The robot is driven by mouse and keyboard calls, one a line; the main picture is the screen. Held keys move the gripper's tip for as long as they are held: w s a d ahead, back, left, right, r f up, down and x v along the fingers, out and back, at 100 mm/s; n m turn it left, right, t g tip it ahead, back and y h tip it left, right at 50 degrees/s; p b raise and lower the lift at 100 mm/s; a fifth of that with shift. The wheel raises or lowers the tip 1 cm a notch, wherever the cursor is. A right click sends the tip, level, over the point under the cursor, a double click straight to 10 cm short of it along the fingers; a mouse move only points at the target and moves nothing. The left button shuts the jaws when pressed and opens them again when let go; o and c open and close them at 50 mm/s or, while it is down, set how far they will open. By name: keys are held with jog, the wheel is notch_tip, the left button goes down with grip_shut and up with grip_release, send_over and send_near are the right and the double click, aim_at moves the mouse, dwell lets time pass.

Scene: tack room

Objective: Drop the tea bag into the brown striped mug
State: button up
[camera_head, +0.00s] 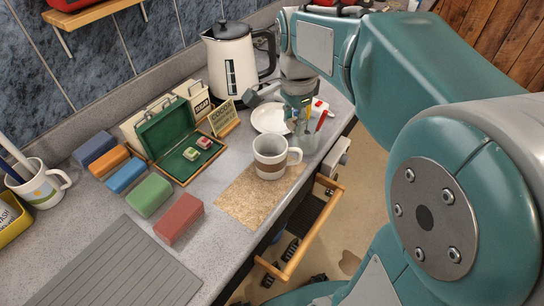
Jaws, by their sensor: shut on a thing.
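The brown striped mug (269,165) is white with a broad brown band. It stands upright on a cork mat (236,196) near the counter's front edge, handle to the right. My gripper (292,112) points down above and behind the mug, over the area of the white plate and the utensil jar. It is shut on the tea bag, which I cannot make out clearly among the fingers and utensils. An open green-lined box (163,133) left of the mug holds two small packets (197,148).
A kettle (230,62) and small sign (222,117) stand farther back. Coloured blocks (149,195) line the left. An open drawer (316,235) juts out below the counter.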

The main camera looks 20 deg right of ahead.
jog(key=w+a+r, duration=0.2)
jog(key=a+r, duration=0.1)
jog(key=r, duration=0.3)
notch_tip(320, 180, down, 6)
jog(key=shift+s, duration=0.2)
jog(key=shift+a, duration=0.1)
jog(key=o, duration=0.7)
jog(key=shift+o, duration=0.2)
jog(key=shift+r, duration=0.1)
notch_tip(320, 180, up, 12)
jog(key=shift+f, duration=0.2)
